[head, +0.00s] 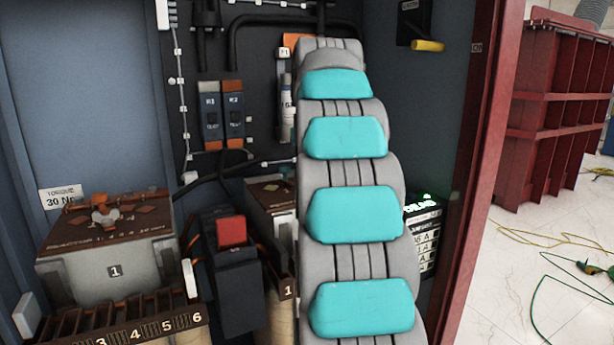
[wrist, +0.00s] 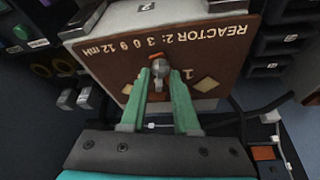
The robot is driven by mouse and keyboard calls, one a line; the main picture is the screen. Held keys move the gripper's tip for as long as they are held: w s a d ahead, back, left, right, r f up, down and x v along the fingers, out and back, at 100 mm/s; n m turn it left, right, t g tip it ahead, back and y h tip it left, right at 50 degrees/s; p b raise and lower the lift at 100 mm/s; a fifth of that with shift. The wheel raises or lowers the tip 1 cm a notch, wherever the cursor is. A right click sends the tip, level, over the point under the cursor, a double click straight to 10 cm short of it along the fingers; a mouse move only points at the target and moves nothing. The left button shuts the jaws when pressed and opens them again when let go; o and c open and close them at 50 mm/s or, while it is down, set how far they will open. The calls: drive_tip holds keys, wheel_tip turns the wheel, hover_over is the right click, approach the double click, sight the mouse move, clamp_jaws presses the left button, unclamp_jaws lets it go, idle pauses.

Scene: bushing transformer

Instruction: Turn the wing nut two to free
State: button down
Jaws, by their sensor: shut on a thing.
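In the wrist view the brown top plate (wrist: 215,62) reads "REACTOR 2" with a row of numbers, upside down. A grey metal wing nut (wrist: 160,68) with a round top stands on it, on an orange-brown link. My gripper (wrist: 159,84) has two green fingers, one on each side of the wing nut, shut on it. The lower part of the nut is partly hidden between the fingers.
Another reactor (head: 105,255) with its own wing nut (head: 104,216) stands at left in the head view. A black device with a red block (head: 231,232) stands between the reactors. Cables and a dark red cabinet frame (head: 478,170) border the space. Floor at right holds loose cables.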

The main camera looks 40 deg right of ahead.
drive_tip(key=shift+r, duration=0.1)
idle(0.3)
drive_tip(key=c, duration=1)
unclamp_jaws()
drive_tip(key=shift+o, duration=0.2)
drive_tip(key=p+v, duration=0.1)
drive_tip(key=v, duration=0.6)
drive_tip(key=shift+s+r, duration=0.15)
drive_tip(key=shift+r, duration=0.15)
